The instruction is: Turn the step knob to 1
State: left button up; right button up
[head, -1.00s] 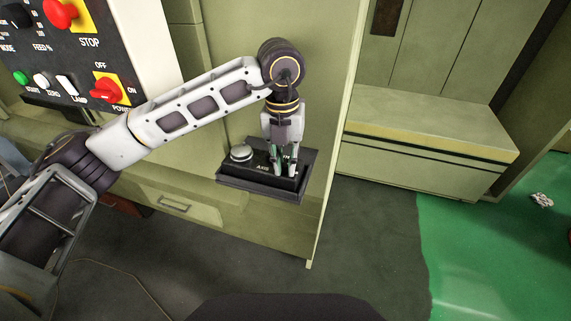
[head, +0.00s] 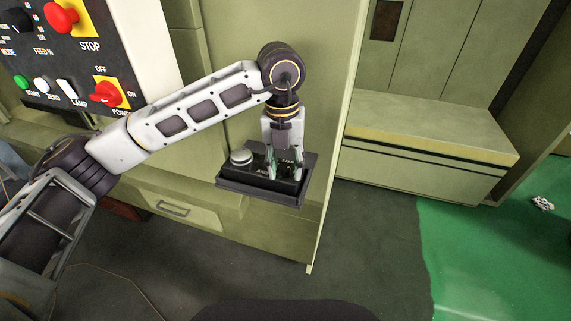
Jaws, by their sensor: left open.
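A small black box lies in a dark tray (head: 240,191) on the cart ledge, below the middle of the view. A round silver dial (head: 241,157) sits on the box's left part. White lettering ending in "STEP" shows on its right part, partly covered by my gripper. My left gripper (head: 285,172) points down over the right part of the box, its fingers spread apart. The step knob itself is hidden or too small to make out between the fingers, and I cannot tell if they touch it. My right gripper is not in view.
A control panel (head: 75,75) with a red stop button (head: 61,18), a red power switch (head: 107,94) and small buttons stands at upper left. A drawer handle (head: 173,209) is below the ledge. A low cabinet (head: 430,150) stands right, with open floor before it.

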aim_at(283, 169)
pick_arm(q)
jog(key=shift+r, duration=0.75)
notch_tip(283, 169, up, 10)
jog(key=shift+a+r, duration=0.25)
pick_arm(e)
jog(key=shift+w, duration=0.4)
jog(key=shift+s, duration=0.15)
